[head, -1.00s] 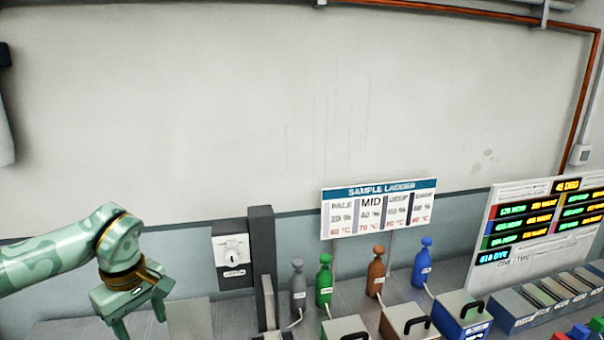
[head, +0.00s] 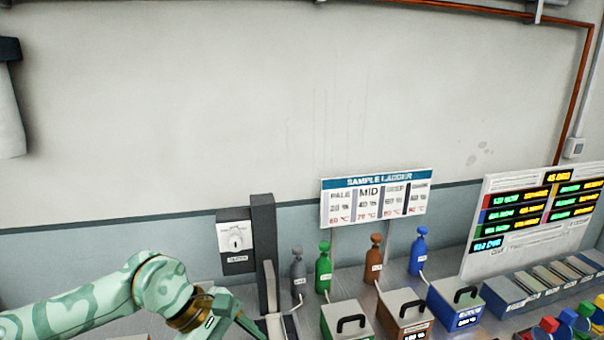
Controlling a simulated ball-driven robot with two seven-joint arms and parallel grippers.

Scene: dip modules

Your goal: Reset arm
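My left arm, mint green with camouflage patches, comes in from the lower left in the head view. Its gripper (head: 226,322) is at the bottom edge, left of the grey bottle and in front of the wall switch box. The fingers are partly cut off by the frame edge, so their opening cannot be judged. No held thing shows at the gripper. My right gripper is not in view.
A switch box (head: 236,240) and dark post (head: 264,235) stand behind. Grey (head: 298,270), green (head: 323,268), brown (head: 374,262) and blue (head: 419,252) bottles stand behind lidded boxes (head: 404,312). A sample ladder sign (head: 375,198) and display board (head: 530,222) stand further right.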

